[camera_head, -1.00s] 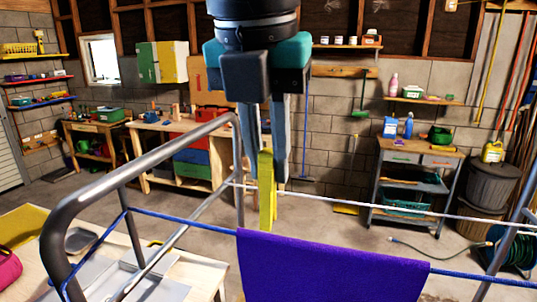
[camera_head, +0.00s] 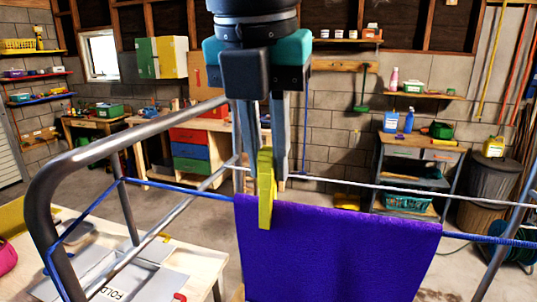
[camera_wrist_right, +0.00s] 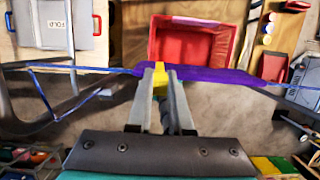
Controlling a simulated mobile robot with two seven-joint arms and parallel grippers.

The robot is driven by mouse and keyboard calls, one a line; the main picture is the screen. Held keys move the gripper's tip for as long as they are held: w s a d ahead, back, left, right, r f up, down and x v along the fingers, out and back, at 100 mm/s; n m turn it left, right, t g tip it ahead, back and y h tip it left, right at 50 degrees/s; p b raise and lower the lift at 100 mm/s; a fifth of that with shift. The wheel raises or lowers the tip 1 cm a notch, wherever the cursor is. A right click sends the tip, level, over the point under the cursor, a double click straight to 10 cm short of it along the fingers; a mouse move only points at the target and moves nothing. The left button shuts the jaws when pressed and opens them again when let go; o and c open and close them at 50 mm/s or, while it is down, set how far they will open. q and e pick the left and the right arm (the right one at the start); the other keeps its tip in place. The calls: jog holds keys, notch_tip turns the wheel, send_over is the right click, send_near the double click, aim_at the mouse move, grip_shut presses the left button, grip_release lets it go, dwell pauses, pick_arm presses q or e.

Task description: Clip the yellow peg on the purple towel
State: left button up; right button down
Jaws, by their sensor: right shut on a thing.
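The yellow peg (camera_head: 265,190) is held upright between the fingers of my right gripper (camera_head: 264,158), which reaches down from the top of the head view. The purple towel (camera_head: 340,255) hangs over the blue line of the drying rack. The peg's lower end overlaps the towel's top edge near its left corner; I cannot tell whether its jaws are around the cloth. In the right wrist view the peg (camera_wrist_right: 159,70) shows between the fingertips, against the towel's edge (camera_wrist_right: 205,76). My left gripper is not in view.
The rack's grey metal frame (camera_head: 125,140) curves close by on the left. A white line (camera_head: 400,187) runs behind the towel. A table (camera_head: 185,262) with a folding board stands at lower left. A red bin (camera_wrist_right: 185,42) lies beyond the towel in the wrist view.

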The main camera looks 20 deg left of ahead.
jog(key=shift+f+b, duration=0.85)
jog(key=shift+f, duration=0.2)
jog(key=c, duration=0.8)
grip_release()
jog(key=shift+w+r, duration=0.1)
jog(key=shift+o, duration=0.2)
jog(key=p+v, duration=0.2)
jog(key=v, duration=1.3)
